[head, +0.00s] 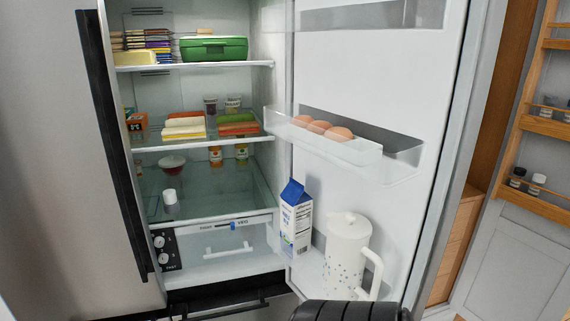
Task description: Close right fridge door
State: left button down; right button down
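The right fridge door (378,75) stands wide open on the right side of the fridge, its white inner face turned toward me. Its upper bin holds several brown eggs (322,127). Its lower bin holds a blue and white milk carton (295,218) and a white pitcher (345,252). The open fridge compartment (205,185) shows shelves with food to the left of the door. Neither gripper can be made out. A dark ribbed part at the bottom edge, in front of the lower bin, looks like part of my arm.
The left fridge door (50,160) is shut, with a long black handle (112,150) along its edge. A wooden rack (545,125) with small jars stands at the far right, close behind the open door. A dark handle (235,305) lies below the compartment.

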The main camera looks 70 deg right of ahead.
aim_at(411, 78)
jog(key=k+l+z, duration=0.2)
jog(key=k+l, duration=0.2)
jog(key=l, duration=0.2)
jog(key=k+l+z, duration=0.15)
jog(key=l, duration=0.2)
jog(key=k+l+z, duration=0.1)
jog(key=l+z, duration=0.15)
jog(key=l, duration=0.4)
jog(key=i+l+z, duration=0.1)
jog(key=l, duration=0.45)
jog(key=i+l+z, duration=0.15)
jog(key=l, duration=0.35)
